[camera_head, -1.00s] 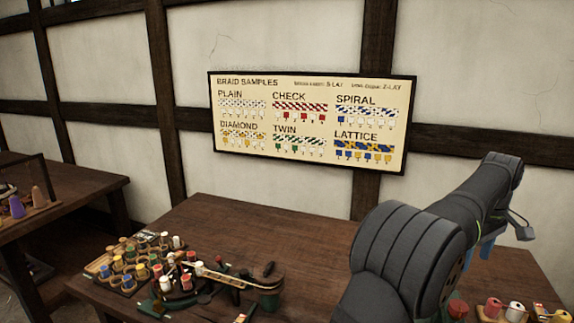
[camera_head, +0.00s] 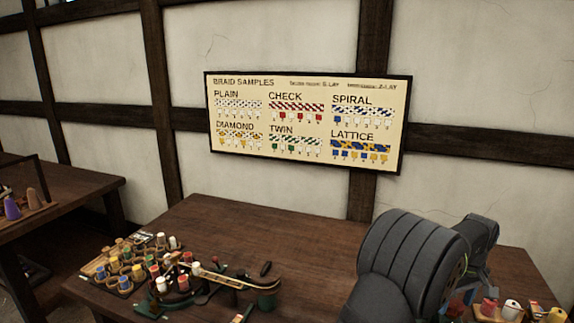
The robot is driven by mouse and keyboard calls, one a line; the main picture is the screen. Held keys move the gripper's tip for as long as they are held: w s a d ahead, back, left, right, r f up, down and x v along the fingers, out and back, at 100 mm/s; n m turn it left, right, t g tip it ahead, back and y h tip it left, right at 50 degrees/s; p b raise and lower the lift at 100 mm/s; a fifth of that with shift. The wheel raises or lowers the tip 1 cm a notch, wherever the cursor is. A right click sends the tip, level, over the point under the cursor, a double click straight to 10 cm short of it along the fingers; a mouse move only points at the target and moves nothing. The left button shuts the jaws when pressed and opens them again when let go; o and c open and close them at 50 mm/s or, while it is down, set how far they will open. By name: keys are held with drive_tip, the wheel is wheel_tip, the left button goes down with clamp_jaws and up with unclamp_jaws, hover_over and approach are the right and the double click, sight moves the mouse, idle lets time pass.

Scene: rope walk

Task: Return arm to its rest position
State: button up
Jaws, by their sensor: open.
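My arm stands at the right of the head view, with its thick grey shoulder in front and the forearm folded behind it. My gripper is hidden behind my own arm. A small bit of blue shows low beside the arm, and I cannot tell whether it belongs to the gripper. No held object can be seen.
The wooden table (camera_head: 270,233) has bare room in its middle. A braiding stand with spools (camera_head: 185,285) and a spool rack (camera_head: 125,283) are at front left. Several coloured spools (camera_head: 511,309) stand at front right. A braid samples board (camera_head: 308,125) hangs on the wall.

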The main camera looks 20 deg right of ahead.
drive_tip(key=m, duration=1.2)
drive_tip(key=shift+m, duration=1.7)
idle(0.4)
